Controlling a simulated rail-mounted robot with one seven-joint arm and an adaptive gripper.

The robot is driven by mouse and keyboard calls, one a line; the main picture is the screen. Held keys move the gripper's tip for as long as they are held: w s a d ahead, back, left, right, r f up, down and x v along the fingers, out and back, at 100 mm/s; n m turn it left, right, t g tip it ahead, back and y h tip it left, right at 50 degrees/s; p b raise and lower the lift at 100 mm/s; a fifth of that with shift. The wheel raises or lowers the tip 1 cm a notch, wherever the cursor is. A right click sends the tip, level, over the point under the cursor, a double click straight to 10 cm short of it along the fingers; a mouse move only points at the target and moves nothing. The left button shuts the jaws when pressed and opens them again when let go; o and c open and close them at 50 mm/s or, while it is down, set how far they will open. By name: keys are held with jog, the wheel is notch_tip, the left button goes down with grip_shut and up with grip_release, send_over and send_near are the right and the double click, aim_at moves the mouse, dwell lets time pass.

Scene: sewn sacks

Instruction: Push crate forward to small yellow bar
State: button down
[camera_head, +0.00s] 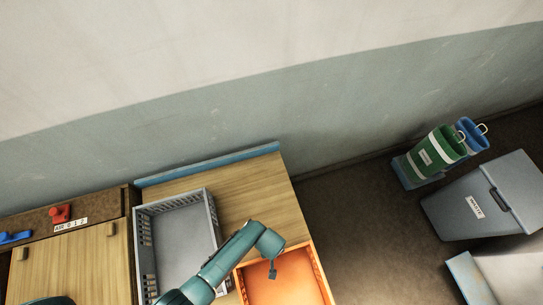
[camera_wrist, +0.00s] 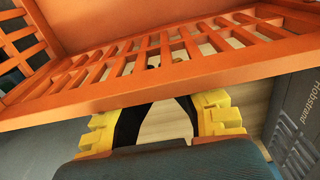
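An orange crate (camera_head: 318,268) stands on the wooden table at the front right, cut off by the bottom edge in the head view. A grey slatted crate (camera_head: 211,222) stands to its left and looks empty. In the wrist view the orange crate's slotted wall and rim (camera_wrist: 170,78) cross the picture just beyond my gripper (camera_wrist: 160,115). Its yellow fingers are spread apart with nothing between them. They are close to the rim; I cannot tell whether they touch it. In the head view my gripper (camera_head: 272,270) is over the orange crate's area. No small yellow bar shows.
A blue strip (camera_head: 210,164) edges the table's back by the wall. Bare wood (camera_head: 250,190) lies behind the orange crate. A wooden cabinet (camera_head: 70,265) is at left. Green (camera_head: 436,152) and blue bins and a grey lidded box (camera_head: 480,195) stand on the floor at right.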

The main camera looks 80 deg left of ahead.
jog(key=shift+a, duration=0.1)
jog(key=a+r, duration=0.3)
jog(key=r, duration=0.7)
jog(key=shift+s+a+p, duration=0.25)
jog(key=shift+a+p, duration=0.1)
jog(key=shift+a, duration=0.05)
